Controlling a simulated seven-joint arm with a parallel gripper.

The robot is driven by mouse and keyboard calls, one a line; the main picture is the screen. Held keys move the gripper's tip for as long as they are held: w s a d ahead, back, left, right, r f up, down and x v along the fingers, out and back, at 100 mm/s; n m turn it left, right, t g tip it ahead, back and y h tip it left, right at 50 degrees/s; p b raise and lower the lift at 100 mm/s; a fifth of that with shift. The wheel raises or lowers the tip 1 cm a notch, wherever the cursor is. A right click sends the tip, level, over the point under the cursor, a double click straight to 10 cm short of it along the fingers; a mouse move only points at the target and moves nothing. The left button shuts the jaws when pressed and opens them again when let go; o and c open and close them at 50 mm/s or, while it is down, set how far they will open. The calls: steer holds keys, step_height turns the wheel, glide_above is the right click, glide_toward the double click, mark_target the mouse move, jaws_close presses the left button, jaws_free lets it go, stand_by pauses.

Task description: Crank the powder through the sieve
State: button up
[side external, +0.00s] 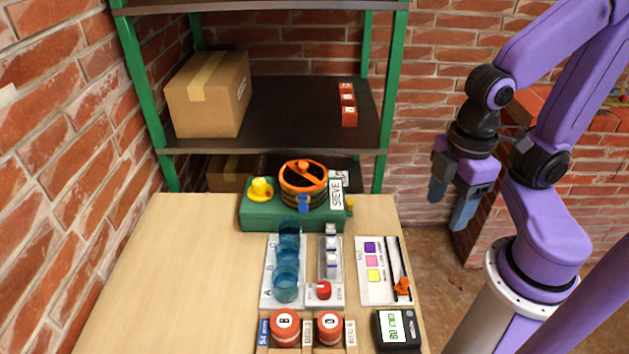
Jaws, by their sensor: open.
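The sieve (302,189) is a round drum with an orange rim and an orange crossbar with a knob on top. It sits on a green base (270,217) labelled SIEVE at the back of the table. A yellow knob-like part (260,189) stands on the left of the base, and a small yellow part (350,206) shows at its right end. A blue piece (304,204) is at the drum's front. I cannot see any powder. My gripper (451,207) is open and empty, pointing down, to the right of the table and apart from the sieve.
Blue clear cups (286,287) stand in a row on a white board. Lidded jars B (285,326) and D (330,326), a dark display device (397,330) and a colour card (371,285) are in front. A green-framed shelf holds a cardboard box (208,93). The table's left side is clear.

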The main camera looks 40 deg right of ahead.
steer(key=shift+w+a, duration=0.1)
steer(key=m+t+y, duration=0.2)
steer(key=y, duration=0.1)
glide_above(259, 181)
steer(key=s+d, duration=0.4)
steer(key=d, duration=0.2)
steer(key=x, duration=1)
steer(key=a+x, duration=0.1)
steer(key=x, duration=0.5)
steer(key=shift+w+r, duration=0.1)
steer(key=shift+w, duration=0.2)
steer(key=c, duration=1)
